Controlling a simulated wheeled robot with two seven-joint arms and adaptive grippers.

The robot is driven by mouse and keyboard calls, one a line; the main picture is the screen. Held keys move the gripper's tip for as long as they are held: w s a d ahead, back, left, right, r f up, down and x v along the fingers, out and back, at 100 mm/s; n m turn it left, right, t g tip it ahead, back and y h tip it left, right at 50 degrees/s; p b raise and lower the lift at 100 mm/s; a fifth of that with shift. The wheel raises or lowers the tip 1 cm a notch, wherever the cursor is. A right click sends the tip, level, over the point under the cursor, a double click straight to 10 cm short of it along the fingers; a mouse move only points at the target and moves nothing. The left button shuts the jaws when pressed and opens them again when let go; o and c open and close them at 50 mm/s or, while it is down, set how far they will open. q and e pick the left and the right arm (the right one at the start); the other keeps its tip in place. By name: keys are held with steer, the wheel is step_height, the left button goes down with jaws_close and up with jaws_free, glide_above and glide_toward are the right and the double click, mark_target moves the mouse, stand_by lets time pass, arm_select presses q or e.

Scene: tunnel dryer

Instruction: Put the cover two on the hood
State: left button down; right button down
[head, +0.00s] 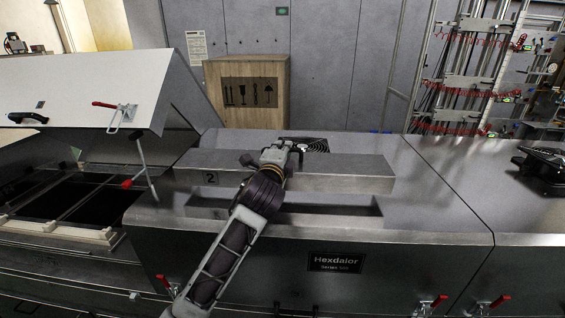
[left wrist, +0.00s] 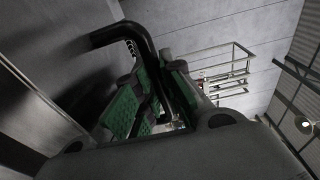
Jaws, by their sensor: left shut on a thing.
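Cover two (head: 340,178) is a long grey metal block with a "2" on its front left. It is over the top of the grey metal hood (head: 430,205), level and lengthwise. A dark long recess (head: 335,207) shows in the hood just below and in front of it; I cannot tell whether the cover touches the hood. My left gripper (head: 277,154) is shut on the cover's handle at its top middle. In the left wrist view, the green finger pads (left wrist: 150,98) close around the black bent handle (left wrist: 118,34). My right gripper is out of view.
A raised lid (head: 85,85) with red-handled clamps stands open at left over a dark bay (head: 60,195). A black handled object (head: 540,160) sits at far right. A wooden crate (head: 280,108) stands behind.

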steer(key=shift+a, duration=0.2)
arm_select(q)
steer(key=shift+f, duration=1.9)
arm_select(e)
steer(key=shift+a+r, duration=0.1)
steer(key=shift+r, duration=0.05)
arm_select(q)
steer(key=c, duration=1.5)
jaws_free()
steer(key=shift+f, duration=0.1)
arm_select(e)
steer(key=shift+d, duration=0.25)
arm_select(q)
steer(key=shift+s, duration=0.1)
